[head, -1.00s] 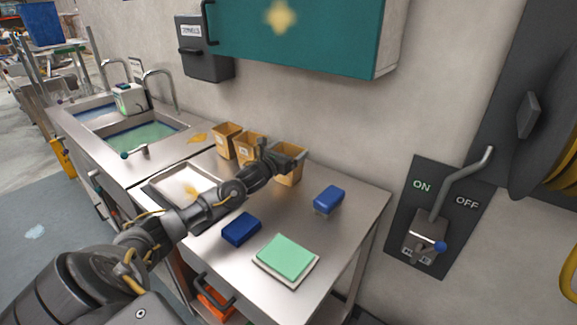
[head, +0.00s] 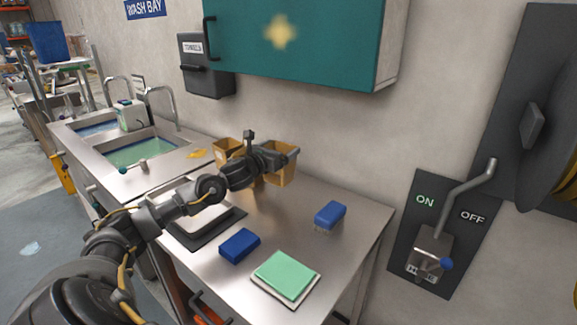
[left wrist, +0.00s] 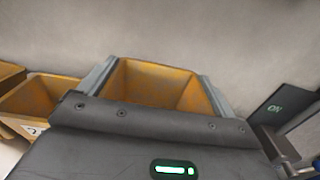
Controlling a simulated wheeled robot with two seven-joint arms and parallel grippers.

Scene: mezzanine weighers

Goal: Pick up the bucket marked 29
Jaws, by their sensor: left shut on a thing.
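The rightmost tan bucket (head: 281,170) is at the back of the steel counter. My left gripper (head: 285,153) is shut on it. In the left wrist view this bucket (left wrist: 158,88) is between the two fingers, open top towards the camera and empty. No number shows on it, as the gripper hides its near side. A second tan bucket (left wrist: 42,97) stands to its left, with a partly cut-off label that seems to begin with 2. The leftmost bucket (head: 227,149) shows in the head view; the middle one is mostly behind my arm.
A blue sponge (head: 330,215), another blue block (head: 239,245) and a green pad (head: 286,273) lie on the counter (head: 300,236). A tray (head: 185,235) is under my arm. A teal cabinet (head: 310,50) hangs above, and an ON/OFF lever (head: 436,245) is at right.

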